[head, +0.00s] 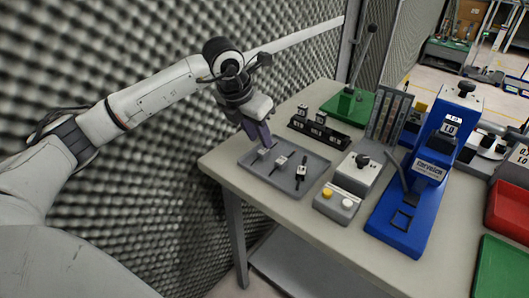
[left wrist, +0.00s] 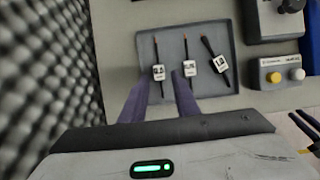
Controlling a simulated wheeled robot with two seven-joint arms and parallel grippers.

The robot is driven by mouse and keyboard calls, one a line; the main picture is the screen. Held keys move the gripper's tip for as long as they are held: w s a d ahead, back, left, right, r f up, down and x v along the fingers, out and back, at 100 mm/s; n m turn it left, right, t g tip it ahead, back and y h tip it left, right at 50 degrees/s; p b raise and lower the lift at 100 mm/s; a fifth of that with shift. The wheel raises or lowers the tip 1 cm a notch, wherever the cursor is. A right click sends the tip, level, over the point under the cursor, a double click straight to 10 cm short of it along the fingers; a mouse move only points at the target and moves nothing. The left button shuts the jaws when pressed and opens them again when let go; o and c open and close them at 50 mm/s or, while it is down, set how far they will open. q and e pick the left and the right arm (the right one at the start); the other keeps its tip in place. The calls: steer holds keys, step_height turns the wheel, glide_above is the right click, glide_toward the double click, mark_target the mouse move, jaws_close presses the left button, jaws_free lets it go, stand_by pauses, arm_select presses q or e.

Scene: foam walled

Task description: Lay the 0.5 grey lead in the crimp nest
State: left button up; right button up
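Three short leads with white label tags lie side by side in a grey tray (head: 262,178); the tray also shows in the left wrist view (left wrist: 228,98). The left lead (left wrist: 158,72), the middle lead (left wrist: 190,66) and the right lead (left wrist: 220,62) have labels too small to read surely, so I cannot tell which is 0.5. My left gripper (head: 262,141) points down over the tray's far-left part. In the left wrist view its fingers (left wrist: 160,85) are apart and empty, near the left lead. A blue press (head: 425,180) marked 1.0 has a square recess (head: 403,220) in its base, possibly the crimp nest.
A button box (head: 338,207) with yellow and white buttons stands right of the tray. Behind are a black block (head: 318,133) with labelled pieces and a green-based lever tool (head: 348,106). Red (head: 507,208) and green (head: 500,270) bins stand at right. A foam wall (head: 120,190) is close on the left.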

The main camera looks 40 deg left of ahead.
mark_target(264, 150)
arm_select(q)
steer(key=p+x, duration=0.1)
steer(key=x, duration=0.4)
steer(key=shift+a+f, duration=0.15)
steer(key=shift+f, duration=0.2)
jaws_close()
